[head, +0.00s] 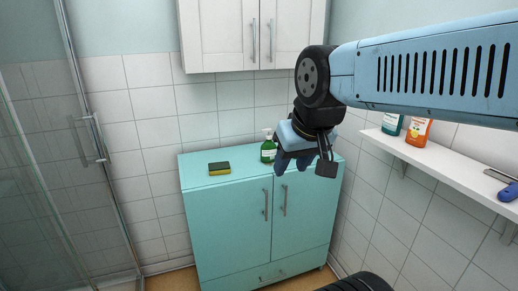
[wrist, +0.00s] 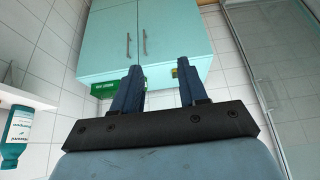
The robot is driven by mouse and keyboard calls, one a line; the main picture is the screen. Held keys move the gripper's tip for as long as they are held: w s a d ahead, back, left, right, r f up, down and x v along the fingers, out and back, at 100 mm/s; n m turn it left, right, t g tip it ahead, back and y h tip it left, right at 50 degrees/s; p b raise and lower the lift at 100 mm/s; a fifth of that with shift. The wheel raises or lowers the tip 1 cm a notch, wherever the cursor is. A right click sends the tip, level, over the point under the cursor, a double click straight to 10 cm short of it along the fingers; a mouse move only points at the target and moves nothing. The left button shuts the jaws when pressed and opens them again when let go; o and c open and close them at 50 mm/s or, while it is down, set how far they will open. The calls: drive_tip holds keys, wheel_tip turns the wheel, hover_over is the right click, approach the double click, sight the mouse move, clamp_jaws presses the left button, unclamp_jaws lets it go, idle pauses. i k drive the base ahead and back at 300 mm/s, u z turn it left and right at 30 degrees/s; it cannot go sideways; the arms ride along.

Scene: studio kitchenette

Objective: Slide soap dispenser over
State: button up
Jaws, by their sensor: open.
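The soap dispenser is a green bottle (head: 267,152) with a white pump, upright on the turquoise cabinet top toward the back. My gripper (head: 292,168) is open and empty, just right of the dispenser in the head view and partly in front of the cabinet doors; it appears apart from the bottle. In the wrist view, which looks upside down, the two blue fingers (wrist: 158,75) stand wide apart with nothing between them. Part of the green dispenser (wrist: 103,90) shows beside the left finger, which hides some of it.
A yellow and dark sponge (head: 219,169) lies on the cabinet top (head: 199,159), left of the dispenser. A white wall shelf (head: 440,167) at right holds a teal bottle (head: 391,124), an orange bottle (head: 418,131) and a blue-handled tool (head: 508,191). A glass shower door stands at left.

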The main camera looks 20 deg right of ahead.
sight(268, 151)
drive_tip(key=z, duration=1.35)
drive_tip(key=k, duration=0.95)
drive_tip(key=u, duration=0.7)
drive_tip(key=i, duration=1)
drive_tip(key=u, duration=0.05)
